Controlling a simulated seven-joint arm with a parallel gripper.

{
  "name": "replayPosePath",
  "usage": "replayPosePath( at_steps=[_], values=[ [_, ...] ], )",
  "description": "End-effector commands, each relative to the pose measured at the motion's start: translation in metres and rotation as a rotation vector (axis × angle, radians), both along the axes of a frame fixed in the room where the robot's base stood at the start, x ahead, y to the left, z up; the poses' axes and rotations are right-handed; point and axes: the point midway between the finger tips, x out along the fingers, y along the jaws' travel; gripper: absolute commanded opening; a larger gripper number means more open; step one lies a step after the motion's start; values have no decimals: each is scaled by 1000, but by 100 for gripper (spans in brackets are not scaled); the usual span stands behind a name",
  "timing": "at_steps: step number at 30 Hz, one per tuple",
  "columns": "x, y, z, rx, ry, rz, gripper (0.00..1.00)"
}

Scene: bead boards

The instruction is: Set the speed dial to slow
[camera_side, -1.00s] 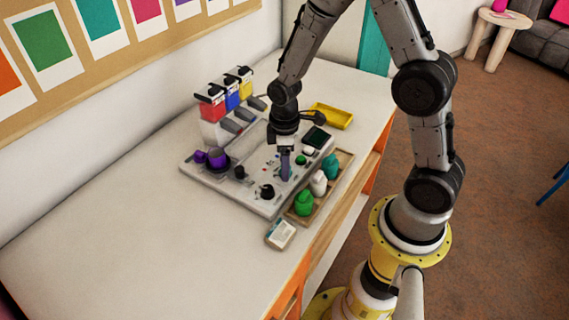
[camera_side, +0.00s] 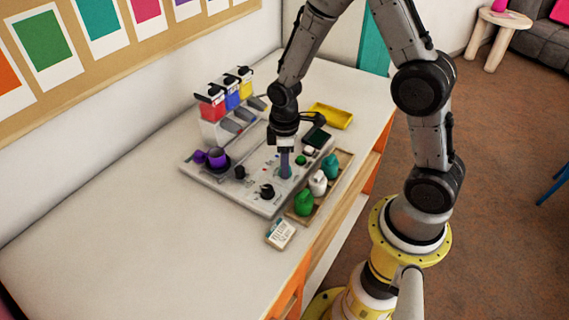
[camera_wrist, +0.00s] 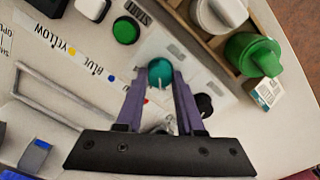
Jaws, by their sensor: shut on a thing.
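A flat grey-white control board (camera_side: 222,187) lies on the table. My gripper (camera_side: 285,174) reaches straight down onto its right part. In the wrist view, the purple fingers (camera_wrist: 160,88) are shut on a round teal knob (camera_wrist: 160,70), one finger on each side. The knob sits on the board beside pale printed panels. Its label and pointer cannot be read, so I cannot tell its setting. A black knob (camera_wrist: 204,104) is just right of the fingers; it also shows in the side view (camera_side: 267,191).
A wooden tray (camera_side: 317,205) with green, white and teal bottles borders the board closely. A green button (camera_wrist: 126,30) is near the fingers. The left table is clear.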

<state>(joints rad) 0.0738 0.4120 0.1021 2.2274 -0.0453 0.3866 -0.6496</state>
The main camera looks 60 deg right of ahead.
Motion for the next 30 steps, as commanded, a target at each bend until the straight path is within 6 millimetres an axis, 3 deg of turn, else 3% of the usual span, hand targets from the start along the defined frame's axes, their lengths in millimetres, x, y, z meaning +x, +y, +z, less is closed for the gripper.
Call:
replayPosePath(
  at_steps=[8,30],
  values=[
    [1,0,1,0,-2,-113,0],
    [1,-1,1,0,-2,-671,0]
  ],
)
